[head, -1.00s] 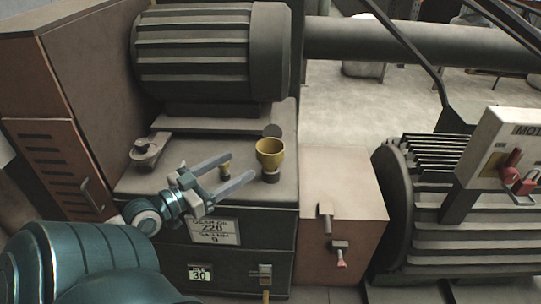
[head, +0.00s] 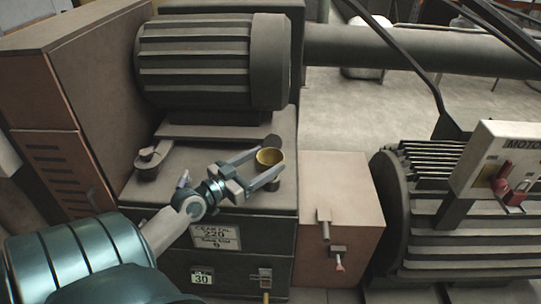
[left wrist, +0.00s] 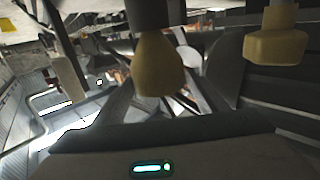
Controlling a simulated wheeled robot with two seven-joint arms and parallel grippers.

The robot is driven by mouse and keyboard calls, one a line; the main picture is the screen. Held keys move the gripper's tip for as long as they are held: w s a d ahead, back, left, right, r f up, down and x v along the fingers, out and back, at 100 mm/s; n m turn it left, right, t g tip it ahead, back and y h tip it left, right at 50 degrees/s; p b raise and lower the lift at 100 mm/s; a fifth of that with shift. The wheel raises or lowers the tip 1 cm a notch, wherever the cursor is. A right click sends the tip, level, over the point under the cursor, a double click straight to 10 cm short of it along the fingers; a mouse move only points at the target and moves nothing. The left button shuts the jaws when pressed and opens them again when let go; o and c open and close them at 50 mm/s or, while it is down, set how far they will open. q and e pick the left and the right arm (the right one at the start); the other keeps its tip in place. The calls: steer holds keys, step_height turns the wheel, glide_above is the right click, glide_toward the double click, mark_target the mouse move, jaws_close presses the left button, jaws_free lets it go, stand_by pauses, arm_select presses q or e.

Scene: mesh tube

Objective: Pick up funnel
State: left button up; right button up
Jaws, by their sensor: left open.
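The left wrist view shows two yellow flared shapes, one in the centre (left wrist: 160,68) below a dark cylinder and one at the upper right (left wrist: 276,45). I cannot tell surely which is the funnel. My right gripper is not in view.
A ribbed motor (head: 210,62) stands behind the funnel. A small grey fitting (head: 150,160) is at the left of the housing top. A beige box (head: 335,190) adjoins on the right, and a large finned motor (head: 430,220) with a control box stands further right.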

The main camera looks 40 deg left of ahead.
mark_target(281, 152)
arm_select(q)
steer(key=shift+w, duration=0.35)
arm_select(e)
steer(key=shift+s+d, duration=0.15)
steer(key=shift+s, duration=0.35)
arm_select(q)
steer(key=shift+w+d+r+p, duration=0.1)
steer(key=shift+w+p, duration=0.25)
steer(key=shift+w, duration=0.05)
steer(key=w+p, duration=0.1)
steer(key=w, duration=0.2)
steer(key=shift+w+d+p, duration=0.2)
steer(key=shift+w+p, duration=0.1)
steer(key=shift+p, duration=0.05)
steer(key=shift+w, duration=0.4)
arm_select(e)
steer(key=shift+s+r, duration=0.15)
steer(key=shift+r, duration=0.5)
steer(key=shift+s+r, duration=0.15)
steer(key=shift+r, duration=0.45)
arm_select(q)
steer(key=c, duration=0.7)
